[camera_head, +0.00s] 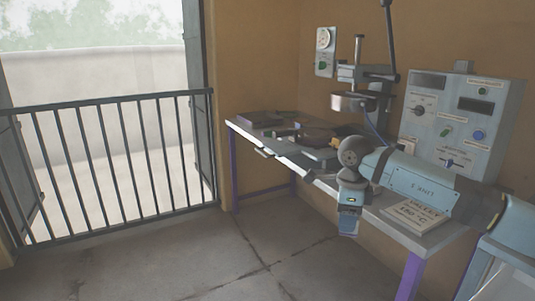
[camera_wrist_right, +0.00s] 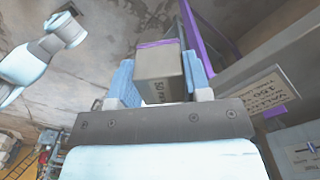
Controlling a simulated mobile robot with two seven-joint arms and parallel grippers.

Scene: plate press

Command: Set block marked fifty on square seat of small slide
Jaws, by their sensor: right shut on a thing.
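My right gripper (camera_head: 348,222) hangs in front of the table's front edge, over the floor, in the head view. In the wrist view my right gripper (camera_wrist_right: 160,85) is shut on a grey block (camera_wrist_right: 159,72) with dark lettering that seems to read 50 mm. The block sits between the two blue fingers, clear of the table. In the head view the block is mostly hidden by the gripper. I cannot make out the small slide or its square seat for certain among the dark parts on the table. My left gripper does not show.
The table (camera_head: 435,236) has purple legs and holds a press (camera_head: 356,102), several small dark parts, a sign (camera_head: 414,213) and a large control box (camera_head: 462,125). My right arm crosses above its near end. A railing (camera_head: 110,165) stands left; the floor between is free.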

